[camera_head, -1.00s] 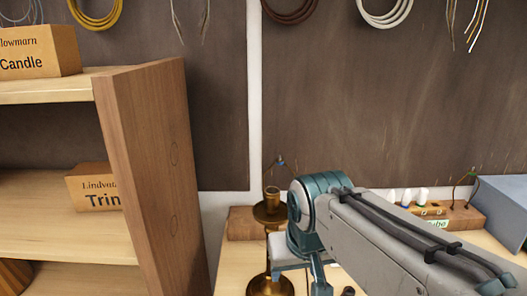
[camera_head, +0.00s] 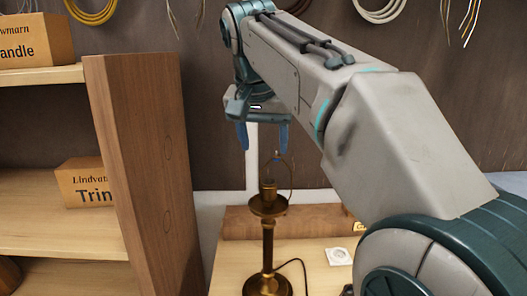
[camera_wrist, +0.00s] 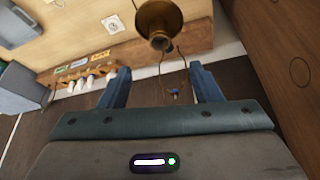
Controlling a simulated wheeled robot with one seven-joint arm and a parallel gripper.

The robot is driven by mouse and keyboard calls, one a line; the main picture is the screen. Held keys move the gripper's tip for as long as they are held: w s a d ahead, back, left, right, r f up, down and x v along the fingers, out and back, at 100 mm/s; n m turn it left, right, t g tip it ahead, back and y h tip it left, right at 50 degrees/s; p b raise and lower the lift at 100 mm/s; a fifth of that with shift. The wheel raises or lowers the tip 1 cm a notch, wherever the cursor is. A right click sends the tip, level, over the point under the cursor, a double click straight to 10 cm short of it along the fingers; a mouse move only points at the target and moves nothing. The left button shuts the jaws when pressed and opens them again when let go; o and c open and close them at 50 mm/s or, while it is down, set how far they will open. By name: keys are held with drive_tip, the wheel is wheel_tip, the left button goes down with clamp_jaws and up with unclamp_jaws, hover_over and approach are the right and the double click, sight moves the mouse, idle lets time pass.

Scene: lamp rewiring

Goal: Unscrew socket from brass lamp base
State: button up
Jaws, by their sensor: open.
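The brass lamp base (camera_head: 267,240) stands upright on the bench in the head view, with a round foot, thin stem and wide cup. A short brass socket-like cylinder (camera_head: 267,190) rises from the cup. Thin wires loop above it, with a small blue tip (camera_head: 277,158). My gripper (camera_head: 263,138) is open and empty, pointing down above the lamp top, apart from it. In the wrist view the lamp's cup (camera_wrist: 157,15) and dark top opening lie beyond my open fingers (camera_wrist: 158,70); the blue wire tip (camera_wrist: 175,92) shows between them.
A wooden shelf unit (camera_head: 140,160) with labelled boxes stands left of the lamp. A wooden block (camera_head: 235,222) lies behind it, and a white square plate (camera_head: 339,256) lies to the right. The wrist view shows a rack with white pieces (camera_wrist: 82,80) and a grey box (camera_wrist: 25,85).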

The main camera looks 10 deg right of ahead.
sight(269, 184)
drive_tip(key=x, duration=1.3)
drive_tip(key=shift+w+d+f, duration=0.1)
drive_tip(key=shift+w+f, duration=0.1)
drive_tip(key=shift+f, duration=0.1)
drive_tip(key=shift+c, duration=0.4)
drive_tip(key=c, duration=1)
drive_tip(key=o, duration=0.4)
drive_tip(key=c, duration=0.3)
drive_tip(key=n+y, duration=0.1)
drive_tip(key=n, duration=0.2)
drive_tip(key=shift+n, duration=0.4)
drive_tip(key=shift+c, duration=0.2)
drive_tip(key=n+y+p, duration=0.1)
drive_tip(key=n+y, duration=0.1)
drive_tip(key=n, duration=0.1)
drive_tip(key=shift+r+n, duration=0.1)
drive_tip(key=shift+n, duration=0.3)
